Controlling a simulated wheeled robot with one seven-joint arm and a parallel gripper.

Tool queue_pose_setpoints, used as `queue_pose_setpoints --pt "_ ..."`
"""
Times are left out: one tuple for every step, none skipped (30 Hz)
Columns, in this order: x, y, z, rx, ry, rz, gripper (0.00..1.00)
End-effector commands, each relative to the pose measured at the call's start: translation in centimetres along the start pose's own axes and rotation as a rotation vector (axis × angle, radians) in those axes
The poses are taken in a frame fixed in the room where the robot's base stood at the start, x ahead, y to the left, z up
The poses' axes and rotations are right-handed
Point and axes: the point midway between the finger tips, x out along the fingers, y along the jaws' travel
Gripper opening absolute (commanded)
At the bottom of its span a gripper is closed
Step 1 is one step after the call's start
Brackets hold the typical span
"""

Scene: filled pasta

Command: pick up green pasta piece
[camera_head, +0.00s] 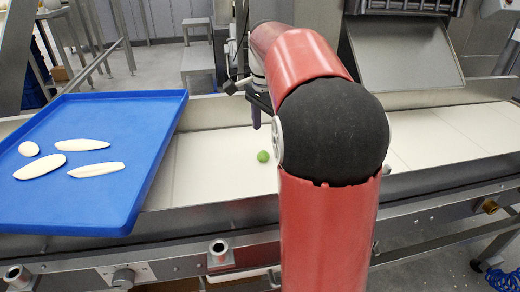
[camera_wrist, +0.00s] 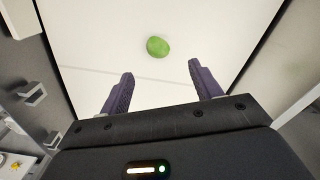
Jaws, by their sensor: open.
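The green pasta piece (camera_head: 263,156) is a small round lump lying on the white conveyor belt (camera_head: 215,160), just left of my arm's black elbow in the head view. In the wrist view the green piece (camera_wrist: 158,47) lies ahead of my fingertips, roughly centred between them and apart from both. My gripper (camera_wrist: 160,70) is open and empty, with its two dark purple fingers spread. In the head view my gripper (camera_head: 256,125) is partly hidden by my red arm and hangs above the belt, a little behind the green piece.
A blue tray (camera_head: 150,130) with several pale, flat pieces (camera_head: 86,144) stands at the left over the belt. Metal rails (camera_head: 225,215) edge the belt in front. A steel chute (camera_head: 400,55) stands behind it. The belt around the green piece is clear.

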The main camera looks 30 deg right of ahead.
Motion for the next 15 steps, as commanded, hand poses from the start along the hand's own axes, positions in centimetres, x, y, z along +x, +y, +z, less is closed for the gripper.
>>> queue_pose_setpoints --pt "0.8 0.1 0.1 -0.001 -0.001 0.003 0.64" --pt "1.1 0.1 0.1 -0.001 -0.001 0.002 0.64" --pt "1.5 0.0 0.1 -0.002 -0.001 0.001 0.64" --pt "1.9 0.1 0.2 -0.003 -0.001 0.001 0.64" --pt "2.2 0.1 0.3 -0.003 -0.001 0.002 0.64" --pt "2.7 0.0 0.4 -0.004 -0.001 0.0 0.64" --pt "3.1 0.1 0.5 -0.004 -0.001 0.001 0.64" --pt "3.6 0.1 0.6 -0.004 -0.002 0.002 0.64" --pt "4.3 0.1 0.7 -0.005 -0.001 0.001 0.64" --pt "4.8 0.1 0.8 -0.005 -0.002 0.002 0.64" --pt "5.2 0.1 0.8 -0.004 -0.001 0.001 0.64" --pt "5.7 0.1 0.8 -0.004 -0.001 0.001 0.64" --pt "6.0 0.1 0.8 -0.004 -0.001 0.001 0.64" --pt "6.3 0.1 0.8 -0.005 0.0 -0.001 0.64" --pt "6.5 0.1 0.8 -0.005 0.0 -0.001 0.64"
